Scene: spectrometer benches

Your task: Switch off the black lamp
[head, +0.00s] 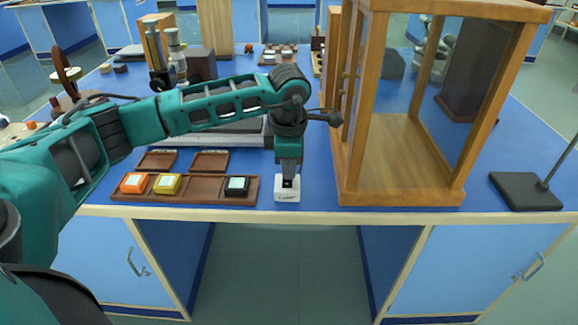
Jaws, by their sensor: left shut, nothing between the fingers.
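I cannot clearly make out a black lamp. In the head view a wooden tray (208,188) holds an orange block (134,182), a yellow block (167,183) and a black block (237,186), each with a pale top. A small white box (287,195) with dark lettering stands to the right of the tray, near the bench's front edge. My left gripper (288,180) points down right at the white box, shut and empty; I cannot tell whether it touches. The gripper hides part of the box's top. My right gripper is not in view.
A wood-framed glass case (400,198) stands close to the right of my left gripper. A dark flat base (525,190) with a thin rod is at the far right. Brass and dark instruments (156,58) stand at the back left. Blue bench top is clear between case and base.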

